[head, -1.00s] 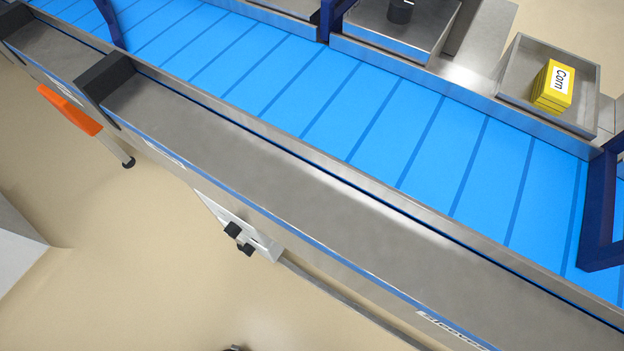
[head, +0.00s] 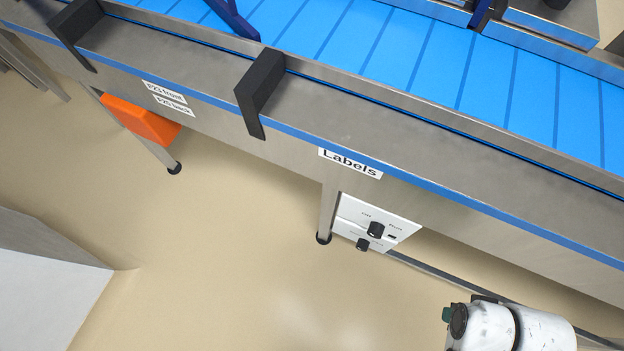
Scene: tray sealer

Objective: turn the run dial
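A white control panel (head: 398,217) hangs under the conveyor's near side, right of a table leg. It carries a black dial (head: 376,230) with small lettering around it that seems to read "OFF" and "RUN". A second black knob (head: 362,245) sits below it at the panel's lower edge. My arm (head: 490,328), white with dark joints, shows at the bottom right, apart from the panel. The fingers of my gripper cannot be made out, so whether it is open or shut is hidden.
The conveyor's steel ledge (head: 420,130) overhangs the panel, with a "Labels" sign (head: 350,162) on its front. Black brackets (head: 260,90) stick out over the ledge. An orange box (head: 142,120) hangs at the left. Bare floor (head: 250,260) lies in front; a grey-white block (head: 45,270) stands at lower left.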

